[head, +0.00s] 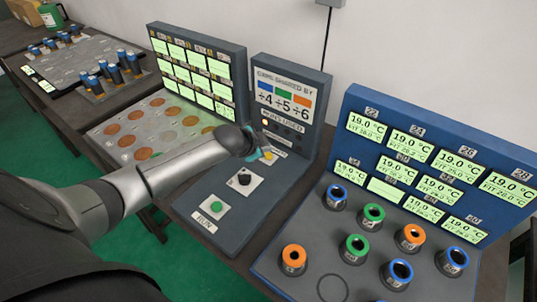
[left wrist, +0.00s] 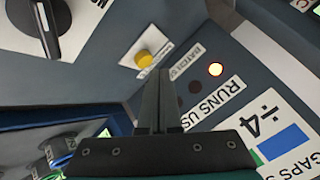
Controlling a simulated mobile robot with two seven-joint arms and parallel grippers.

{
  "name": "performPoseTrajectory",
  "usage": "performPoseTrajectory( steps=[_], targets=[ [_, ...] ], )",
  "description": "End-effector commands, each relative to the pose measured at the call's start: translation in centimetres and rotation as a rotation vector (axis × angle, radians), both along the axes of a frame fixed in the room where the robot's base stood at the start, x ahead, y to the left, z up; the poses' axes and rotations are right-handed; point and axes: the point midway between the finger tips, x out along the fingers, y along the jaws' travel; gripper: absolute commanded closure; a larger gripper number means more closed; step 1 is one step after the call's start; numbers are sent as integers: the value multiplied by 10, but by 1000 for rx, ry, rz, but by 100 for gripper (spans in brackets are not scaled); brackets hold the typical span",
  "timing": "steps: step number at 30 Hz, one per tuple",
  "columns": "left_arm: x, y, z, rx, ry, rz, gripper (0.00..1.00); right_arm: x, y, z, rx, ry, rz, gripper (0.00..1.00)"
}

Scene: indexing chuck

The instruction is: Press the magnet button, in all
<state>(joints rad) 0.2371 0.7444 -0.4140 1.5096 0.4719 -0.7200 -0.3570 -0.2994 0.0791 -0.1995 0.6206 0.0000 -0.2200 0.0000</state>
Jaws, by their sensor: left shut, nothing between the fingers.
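A small yellow button (head: 268,157) sits on a white plate on the middle console. It also shows in the left wrist view (left wrist: 143,59), just beyond my fingertips. Its label is too small or hidden to read, so I cannot tell whether it is the magnet button. My left gripper (left wrist: 158,74) is shut and empty, its fingers together beside the yellow button; I cannot tell whether they touch it. In the head view my left gripper (head: 262,152) partly covers the button's plate. My right gripper is not in view.
The console has a black knob (head: 244,179), a green RUN button (head: 217,207) and an upright sign panel (head: 287,100) with one lit lamp (left wrist: 215,69). A tray with discs (head: 152,124) stands left. Right is a blue display panel (head: 440,160) with colored ring gauges.

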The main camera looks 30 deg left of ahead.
Motion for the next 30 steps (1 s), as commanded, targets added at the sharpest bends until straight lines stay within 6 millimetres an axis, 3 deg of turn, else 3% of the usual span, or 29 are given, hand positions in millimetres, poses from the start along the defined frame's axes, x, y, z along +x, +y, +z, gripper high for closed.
performPoseTrajectory(
  steps=[30],
  targets=[
    [0, 0, -9, 0, 1, 0, 100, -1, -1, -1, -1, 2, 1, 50]
  ],
)
